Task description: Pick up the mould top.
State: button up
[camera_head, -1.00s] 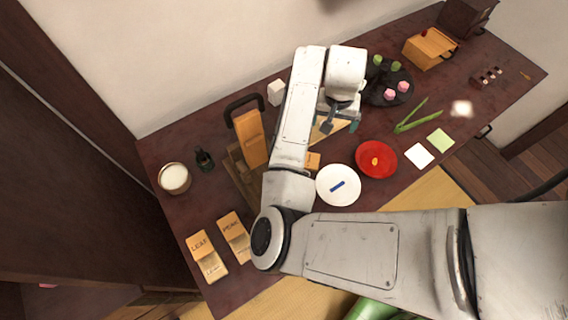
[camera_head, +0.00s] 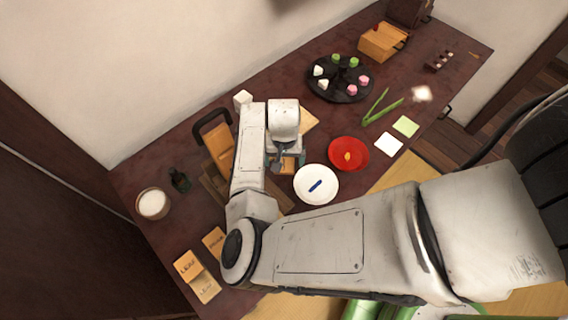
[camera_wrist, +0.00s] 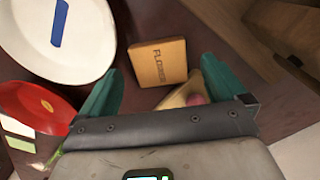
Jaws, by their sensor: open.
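A flat orange-brown wooden block marked FLOWER (camera_wrist: 160,65), apparently the mould top, lies on the dark table in the wrist view. It shows partly below my gripper in the head view (camera_head: 288,165). My gripper (camera_wrist: 158,82) is open and empty, its teal fingers spread on either side of the block's near end. The block sits ahead of the fingertips; I cannot tell the height gap. A pale wooden piece (camera_wrist: 178,97) with something pink on it lies by the right finger, partly hidden by the gripper.
A white plate (camera_head: 330,193) with a blue strip and a red dish (camera_head: 348,150) stand right of the block. A wooden stand with a black handle (camera_head: 216,145) is left. A black tray (camera_head: 340,92) holds several sweets.

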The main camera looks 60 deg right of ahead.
jog(key=shift+f, duration=0.85)
jog(key=c, duration=1.1)
jog(key=shift+r, duration=0.1)
